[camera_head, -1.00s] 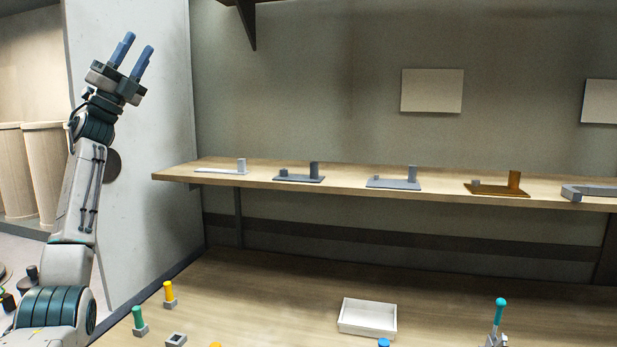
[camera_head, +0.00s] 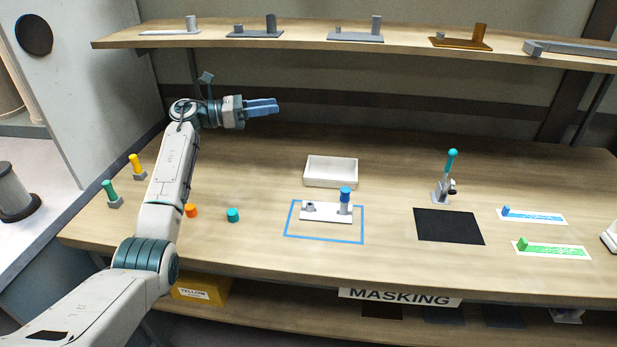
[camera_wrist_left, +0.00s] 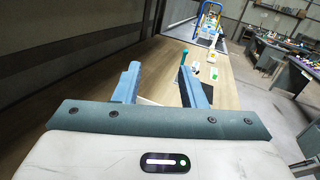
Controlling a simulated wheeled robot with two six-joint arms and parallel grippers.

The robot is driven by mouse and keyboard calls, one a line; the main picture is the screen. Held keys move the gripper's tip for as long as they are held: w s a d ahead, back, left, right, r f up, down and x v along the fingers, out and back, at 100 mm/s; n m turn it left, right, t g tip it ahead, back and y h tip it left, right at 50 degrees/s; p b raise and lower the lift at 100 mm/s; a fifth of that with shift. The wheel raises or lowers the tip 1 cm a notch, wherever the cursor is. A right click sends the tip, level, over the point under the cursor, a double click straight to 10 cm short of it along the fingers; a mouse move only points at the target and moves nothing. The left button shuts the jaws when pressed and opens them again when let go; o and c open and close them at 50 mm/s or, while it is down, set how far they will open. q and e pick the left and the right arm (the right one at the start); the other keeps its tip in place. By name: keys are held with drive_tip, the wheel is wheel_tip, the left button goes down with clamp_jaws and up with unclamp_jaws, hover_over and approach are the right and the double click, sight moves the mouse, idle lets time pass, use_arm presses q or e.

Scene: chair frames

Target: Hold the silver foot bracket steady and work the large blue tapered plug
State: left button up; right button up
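The silver foot bracket (camera_head: 326,213) lies flat on the bench inside a blue outlined rectangle. A blue plug (camera_head: 346,195) stands upright at its right end; its taper is too small to make out. A small grey fitting (camera_head: 309,207) sits at the bracket's left end. My left gripper (camera_head: 270,106) is above the rear of the bench, pointing right, behind and left of the bracket and apart from it. In the left wrist view its two blue fingers (camera_wrist_left: 160,82) are spread with nothing between them. My right gripper is in neither current view.
A white tray (camera_head: 331,171) sits behind the bracket. A teal-handled lever clamp (camera_head: 445,182) and black mat (camera_head: 448,226) are right. Teal (camera_head: 233,215) and orange (camera_head: 191,211) plugs lie left. A shelf (camera_head: 300,37) runs across the back, above the bench.

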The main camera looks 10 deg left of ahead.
sight(339, 210)
use_arm(q)
drive_tip(key=s+d+f+m+g+y, duration=0.1)
drive_tip(key=s+d+f+g, duration=0.1)
drive_tip(key=d+f, duration=0.2)
drive_tip(key=s+d+f+m+g+y, duration=0.1)
drive_tip(key=s+d+f+m+g, duration=0.1)
drive_tip(key=f, duration=0.7)
drive_tip(key=s+d+f+m+g, duration=0.2)
drive_tip(key=s+d+f, duration=0.1)
drive_tip(key=d+f, duration=0.2)
drive_tip(key=shift+s+d+f+y, duration=0.15)
drive_tip(key=shift+s+f+y, duration=0.05)
drive_tip(key=shift+f, duration=0.4)
drive_tip(key=shift+s+d+f+y, duration=0.15)
drive_tip(key=shift+f+y, duration=0.05)
drive_tip(key=shift+f, duration=0.35)
drive_tip(key=shift+s+d+f, duration=0.15)
drive_tip(key=shift+d+f, duration=0.2)
drive_tip(key=shift+d, duration=0.2)
drive_tip(key=x, duration=0.6)
drive_tip(key=shift+d+f, duration=0.1)
drive_tip(key=shift+d, duration=0.25)
drive_tip(key=shift+s, duration=0.1)
clamp_jaws()
drive_tip(key=shift+a+f, duration=0.1)
drive_tip(key=shift+a, duration=0.05)
drive_tip(key=shift+a, duration=0.75)
drive_tip(key=shift+f, duration=0.15)
